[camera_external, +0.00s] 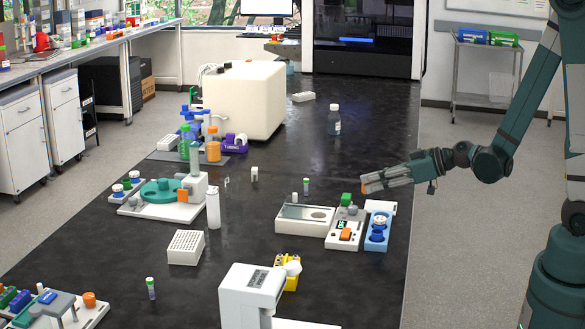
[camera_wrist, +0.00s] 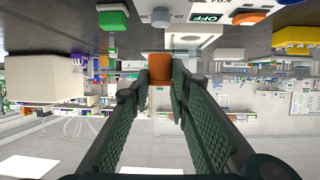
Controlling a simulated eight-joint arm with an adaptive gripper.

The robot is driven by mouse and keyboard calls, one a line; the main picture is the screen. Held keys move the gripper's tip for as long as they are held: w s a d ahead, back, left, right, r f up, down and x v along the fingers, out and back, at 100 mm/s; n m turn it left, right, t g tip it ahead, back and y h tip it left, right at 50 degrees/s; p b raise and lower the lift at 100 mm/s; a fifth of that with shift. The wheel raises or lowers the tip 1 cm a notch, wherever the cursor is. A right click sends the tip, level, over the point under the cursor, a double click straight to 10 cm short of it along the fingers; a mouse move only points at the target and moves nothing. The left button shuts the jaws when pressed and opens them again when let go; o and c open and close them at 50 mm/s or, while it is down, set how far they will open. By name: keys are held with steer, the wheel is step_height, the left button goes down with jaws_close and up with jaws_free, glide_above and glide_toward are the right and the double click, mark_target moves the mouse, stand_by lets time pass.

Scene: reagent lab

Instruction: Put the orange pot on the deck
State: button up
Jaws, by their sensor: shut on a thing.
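My gripper (camera_external: 372,184) is above the right side of the black bench, pointing left. In the wrist view its fingers (camera_wrist: 160,84) are shut on the orange pot (camera_wrist: 159,68), held between the fingertips. In the external view only a small orange edge of the pot shows at the tips. The pot is in the air, clear of the bench equipment. No surface is clearly marked as the deck; low white bases stand on the bench, including one with a green turntable (camera_external: 161,190) and one at the lower left (camera_external: 93,318).
A white rack (camera_external: 186,247), a white bottle (camera_external: 213,208) and a large white box (camera_external: 244,98) stand farther left. The bench's right rear is mostly clear.

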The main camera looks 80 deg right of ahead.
steer(key=s+d+r+n+g+y+b, duration=0.1)
steer(key=s+d+r+n+g+y, duration=0.1)
steer(key=s+r+n+y, duration=0.8)
step_height(320, 180, down, 10)
steer(key=m+h, duration=0.2)
steer(key=m, duration=0.1)
steer(key=shift+s+d+f, duration=0.15)
steer(key=shift+s+f, duration=0.1)
steer(key=shift+s, duration=0.2)
stand_by(1.2)
stand_by(0.5)
steer(key=shift+f+b, duration=1.2)
steer(key=shift+f, duration=1.75)
steer(key=shift+f+b, duration=0.75)
steer(key=shift+f, duration=1.3)
steer(key=shift+f, duration=0.15)
